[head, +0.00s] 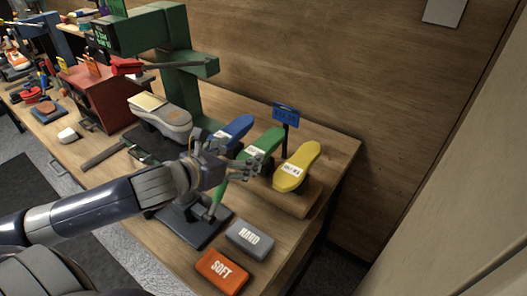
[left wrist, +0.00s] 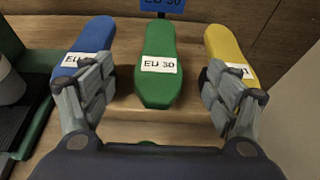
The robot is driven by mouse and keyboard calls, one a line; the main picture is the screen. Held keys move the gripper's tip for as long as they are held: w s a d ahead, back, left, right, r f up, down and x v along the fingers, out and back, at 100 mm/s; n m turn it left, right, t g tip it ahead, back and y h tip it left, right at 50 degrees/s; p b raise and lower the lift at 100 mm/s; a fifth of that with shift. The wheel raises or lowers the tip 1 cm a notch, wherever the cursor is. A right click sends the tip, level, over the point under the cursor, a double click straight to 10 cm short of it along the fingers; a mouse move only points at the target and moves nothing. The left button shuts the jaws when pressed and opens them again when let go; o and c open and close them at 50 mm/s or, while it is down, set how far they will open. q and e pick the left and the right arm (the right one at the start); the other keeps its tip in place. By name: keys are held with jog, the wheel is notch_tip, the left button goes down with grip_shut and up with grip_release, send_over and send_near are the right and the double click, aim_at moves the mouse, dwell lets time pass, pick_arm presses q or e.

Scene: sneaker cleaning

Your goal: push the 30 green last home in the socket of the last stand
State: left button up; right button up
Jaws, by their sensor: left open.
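The green last (head: 264,143) lies between a blue last and a yellow last on a wooden rack at the right of the bench. In the left wrist view the green last (left wrist: 156,88) bears a white label reading EU 30. My left gripper (head: 232,160) is open, close to the near end of the green last. In the wrist view its fingers stand apart on either side of that last, with nothing held. A dark base plate (head: 190,232) with a green upright lies under my gripper; I cannot tell whether it is the last stand. No socket can be made out. My right gripper is out of view.
The blue last (head: 234,130) and yellow last (head: 297,168) flank the green one closely. A blue sign (head: 286,113) stands behind. Grey HARD (head: 250,239) and orange SOFT (head: 221,271) blocks lie near the front edge. A grey sneaker (head: 162,120) sits left, beneath a green machine (head: 180,75).

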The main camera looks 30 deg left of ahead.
aim_at(260, 147)
pick_arm(q)
jog(key=shift+w+d+f, duration=0.15)
jog(key=shift+w, duration=0.5)
jog(key=shift+x, duration=1.45)
jog(key=shift+f+p+x, duration=0.15)
jog(key=shift+p+x, duration=0.3)
jog(key=shift+x, duration=0.9)
jog(key=shift+f+p+x, duration=0.15)
jog(key=shift+p+x, duration=0.3)
jog(key=shift+x, duration=0.85)
jog(key=shift+s, duration=0.1)
jog(key=shift+r, duration=0.1)
jog(key=c, duration=1.5)
